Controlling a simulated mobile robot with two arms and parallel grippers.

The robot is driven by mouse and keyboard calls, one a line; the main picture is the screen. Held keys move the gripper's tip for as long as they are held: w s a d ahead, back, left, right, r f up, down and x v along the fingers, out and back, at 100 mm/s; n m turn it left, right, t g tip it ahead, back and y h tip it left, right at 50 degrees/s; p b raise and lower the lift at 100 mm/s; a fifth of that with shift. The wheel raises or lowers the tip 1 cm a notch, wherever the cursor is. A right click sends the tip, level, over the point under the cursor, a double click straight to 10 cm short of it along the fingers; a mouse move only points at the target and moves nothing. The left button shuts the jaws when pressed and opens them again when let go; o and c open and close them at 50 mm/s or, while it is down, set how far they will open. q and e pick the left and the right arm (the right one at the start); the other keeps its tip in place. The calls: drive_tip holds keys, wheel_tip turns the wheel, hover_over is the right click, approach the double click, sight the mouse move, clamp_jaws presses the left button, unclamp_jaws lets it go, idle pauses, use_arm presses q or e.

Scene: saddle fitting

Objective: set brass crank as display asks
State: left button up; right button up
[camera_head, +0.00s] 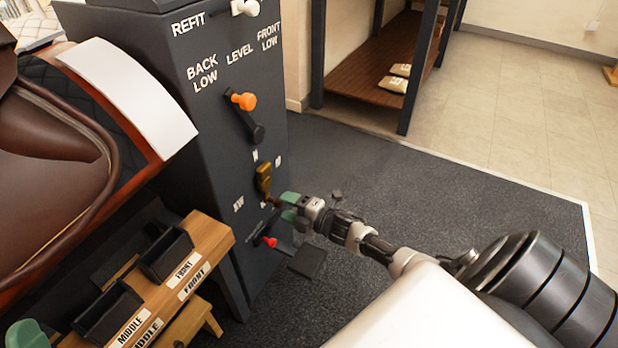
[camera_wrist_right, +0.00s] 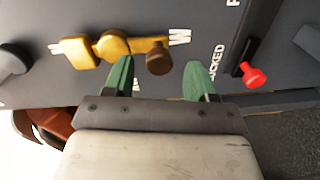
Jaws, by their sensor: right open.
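The brass crank (camera_head: 264,178) is on the dark cabinet's front, among small letter marks; N and XW are the clearest. In the right wrist view the crank (camera_wrist_right: 112,44) lies to the left, with a W beside its brown knob (camera_wrist_right: 159,61). My right gripper (camera_head: 287,206) is at the crank's lower end. In the wrist view its green fingers (camera_wrist_right: 158,75) are open, with the knob between and just beyond their tips; I see no clear contact. A green fingertip, apparently my left gripper (camera_head: 27,335), shows at the lower left edge. I cannot make out a display.
An orange-knobbed lever (camera_head: 243,101) sits above the crank, near BACK LOW, LEVEL and FRONT LOW. A red-knobbed lever (camera_head: 269,241) is just below it. A wooden rack with black bins (camera_head: 167,256) and a saddle (camera_head: 50,150) stand left.

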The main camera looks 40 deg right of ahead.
use_arm(q)
drive_tip(key=w+f+g+y+p, duration=0.1)
drive_tip(key=w+f+g+y, duration=0.1)
drive_tip(key=f+g, duration=0.3)
drive_tip(key=shift+w+g+p, duration=0.3)
drive_tip(key=shift+w+p, duration=0.1)
drive_tip(key=shift+w, duration=0.4)
use_arm(e)
drive_tip(key=v, duration=0.7)
drive_tip(key=shift+s+d, duration=0.2)
drive_tip(key=shift+s, duration=0.15)
